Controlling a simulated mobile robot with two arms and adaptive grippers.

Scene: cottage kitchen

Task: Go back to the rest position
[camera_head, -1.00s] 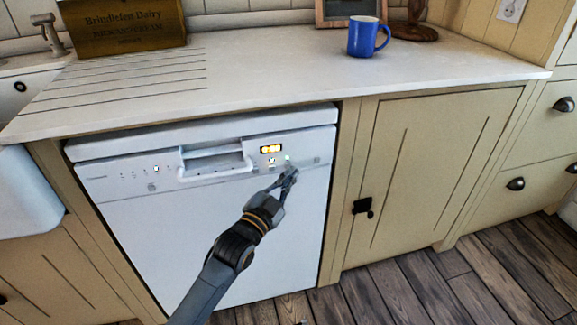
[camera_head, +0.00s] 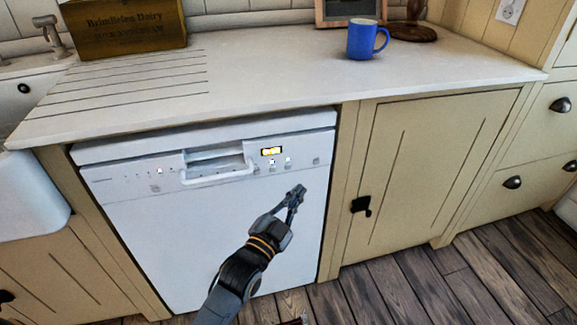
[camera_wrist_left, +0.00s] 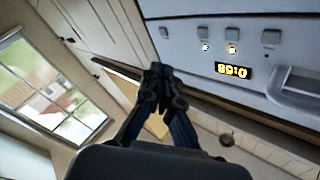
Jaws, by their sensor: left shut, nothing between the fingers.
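My left gripper (camera_head: 298,192) is shut and empty. It hangs in front of the white dishwasher door (camera_head: 165,240), below and to the right of the lit display (camera_head: 271,151). In the left wrist view the gripper's fingers (camera_wrist_left: 158,72) are together, with nothing between them. The dishwasher's buttons (camera_wrist_left: 232,48) and lit display (camera_wrist_left: 234,71) show beyond them, apart from the fingertips. The dishwasher is shut. My right gripper is not in view.
A white counter (camera_head: 260,80) runs above the dishwasher. A blue mug (camera_head: 362,40) and a wooden crate (camera_head: 125,28) stand on it. A cream cupboard (camera_head: 425,170) with a black latch (camera_head: 361,205) is to the right. The wooden floor (camera_head: 400,290) in front is clear.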

